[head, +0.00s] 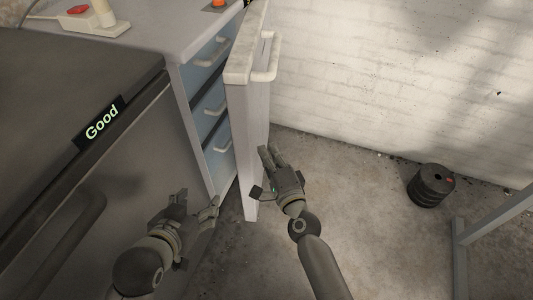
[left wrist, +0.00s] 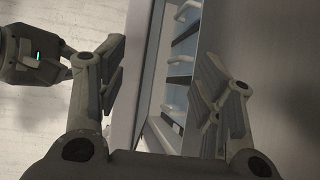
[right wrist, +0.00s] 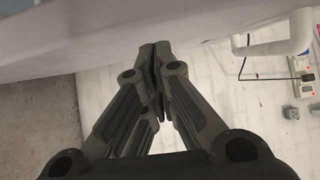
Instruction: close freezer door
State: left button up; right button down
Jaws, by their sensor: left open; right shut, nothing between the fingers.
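The white freezer stands ajar in the head view, with its door (head: 246,140) swung out and blue drawers (head: 213,103) showing inside. The door has a pale handle (head: 269,60) on its outer face, toward the brick wall. My right gripper (head: 270,156) is shut and empty, on the outer side of the door near its lower part. In the right wrist view its fingertips (right wrist: 157,50) are close to the door's pale surface (right wrist: 150,25); I cannot tell if they touch. My left gripper (head: 197,197) is open and empty in front of the freezer opening, with drawers between its fingers in the left wrist view (left wrist: 168,95).
A dark grey appliance (head: 70,80) labelled "Good" stands at the left, beside the freezer. A power strip (head: 95,17) lies on the freezer top. A black weight-like cylinder (head: 431,186) and a grey metal frame (head: 490,220) stand at the right. The floor between is clear.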

pick_arm(q)
jog(key=s+a+f+g+y+p, duration=0.1)
jog(key=s+f+g, duration=0.2)
jog(key=s, duration=0.3)
jog(key=shift+a+f+g, duration=0.3)
jog(key=shift+f, duration=0.2)
pick_arm(e)
jog(key=s+a, duration=0.3)
jog(key=s, duration=0.6)
jog(key=shift+a, duration=0.3)
jog(key=w+d+r+n+g+y+p, duration=0.25)
jog(key=w+d+r+n+y, duration=0.2)
jog(key=w+d+r, duration=0.8)
send_near(255, 88)
jog(key=w+d, duration=0.2)
jog(key=w, duration=0.1)
pick_arm(q)
jog(key=s+a+g+p, duration=0.1)
jog(key=s+a+g, duration=0.1)
jog(key=s, duration=0.4)
jog(key=shift+s+g+y, duration=0.25)
jog(key=shift+g+y, duration=0.15)
jog(key=shift+g, duration=0.4)
pick_arm(e)
jog(key=shift+m+g+y, duration=0.25)
jog(key=shift+m+y, duration=0.1)
jog(key=shift+w+a, duration=0.25)
jog(key=shift+a, duration=0.9)
jog(key=shift+w+a, duration=0.25)
jog(key=shift+a, duration=0.9)
